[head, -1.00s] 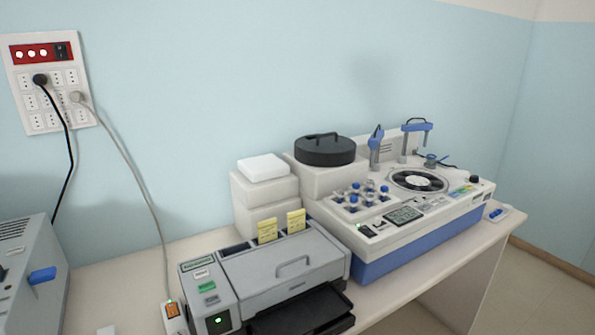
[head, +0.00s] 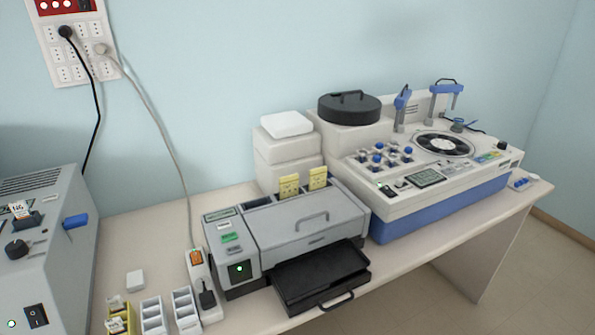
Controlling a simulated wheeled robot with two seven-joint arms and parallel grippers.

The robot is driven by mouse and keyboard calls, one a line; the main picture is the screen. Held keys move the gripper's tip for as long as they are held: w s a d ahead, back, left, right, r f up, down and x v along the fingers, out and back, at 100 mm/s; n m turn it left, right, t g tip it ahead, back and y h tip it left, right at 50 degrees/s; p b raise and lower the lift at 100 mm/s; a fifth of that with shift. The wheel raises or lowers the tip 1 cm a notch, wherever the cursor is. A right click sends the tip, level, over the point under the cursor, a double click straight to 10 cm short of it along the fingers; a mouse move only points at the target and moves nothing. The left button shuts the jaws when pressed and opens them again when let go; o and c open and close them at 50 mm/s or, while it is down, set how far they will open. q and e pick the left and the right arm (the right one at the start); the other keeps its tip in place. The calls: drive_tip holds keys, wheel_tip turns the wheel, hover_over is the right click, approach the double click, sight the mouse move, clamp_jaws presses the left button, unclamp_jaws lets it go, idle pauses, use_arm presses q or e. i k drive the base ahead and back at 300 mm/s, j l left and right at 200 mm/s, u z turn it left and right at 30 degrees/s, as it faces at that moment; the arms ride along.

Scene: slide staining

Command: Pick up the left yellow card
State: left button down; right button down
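Two yellow cards stand upright at the back of the grey printer-like machine (head: 285,228). The left yellow card (head: 289,187) stands in a dark slot there, a little apart from the right yellow card (head: 318,178). The lower ends of both cards are hidden in the slots. Neither of my grippers shows in the head view.
A black tray (head: 318,275) sticks out at the machine's front. A blue-and-white staining device (head: 430,180) stands to the right and white boxes (head: 287,150) behind. A power strip (head: 203,290), small racks (head: 153,315) and a grey device (head: 45,250) are at left.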

sight(288, 185)
drive_tip(key=i+l, duration=0.4)
drive_tip(key=l, duration=0.15)
drive_tip(key=i+l, duration=0.35)
drive_tip(key=l, duration=0.15)
